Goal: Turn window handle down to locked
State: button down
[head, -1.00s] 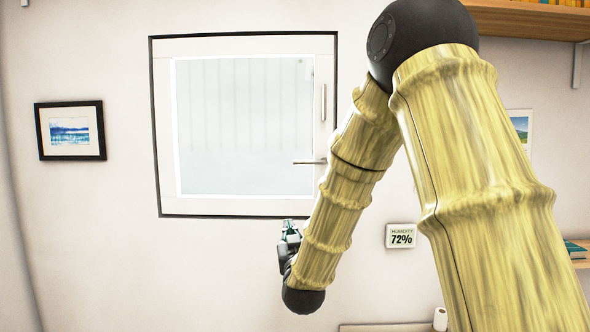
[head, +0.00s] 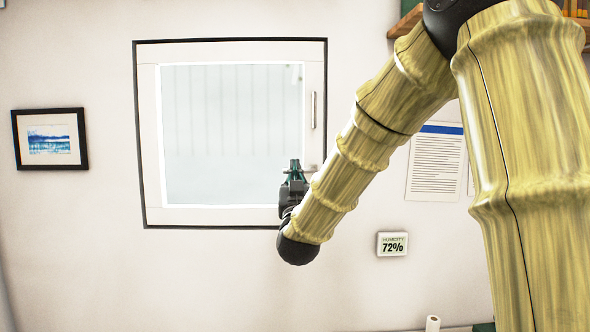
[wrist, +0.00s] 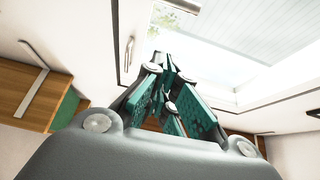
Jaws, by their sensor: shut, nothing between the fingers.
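The white-framed window (head: 230,52) is on the wall, with a pale pane. A slim vertical bar (head: 313,110) is on its right frame member; it also shows in the wrist view (wrist: 129,54). Below the bar, a short piece of the window handle (head: 310,168) shows; the rest is hidden behind my gripper. In the earlier view the handle lies horizontal, pointing left. My gripper (head: 294,164) is in front of the handle, near the pane's lower right corner. Its green-padded fingers (wrist: 165,62) are shut and empty. I cannot tell whether they touch the handle.
A black-framed picture (head: 49,139) hangs left of the window. A wooden shelf (wrist: 22,85) with a bracket shows in the wrist view. The wall below the window is clear.

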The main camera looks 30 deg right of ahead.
jog(key=p+x, duration=0.5)
jog(key=x, duration=0.4)
jog(key=shift+w+d+f+p, duration=0.1)
jog(key=shift+f+p, duration=0.3)
jog(key=shift+f, duration=0.25)
jog(key=shift+w+d+f+p, duration=0.15)
jog(key=shift+f+p, duration=0.2)
jog(key=shift+f, duration=0.3)
jog(key=shift+w+d+f+p, duration=0.1)
jog(key=shift+f+p, duration=0.3)
jog(key=shift+f, duration=0.25)
jog(key=shift+w+f, duration=0.1)
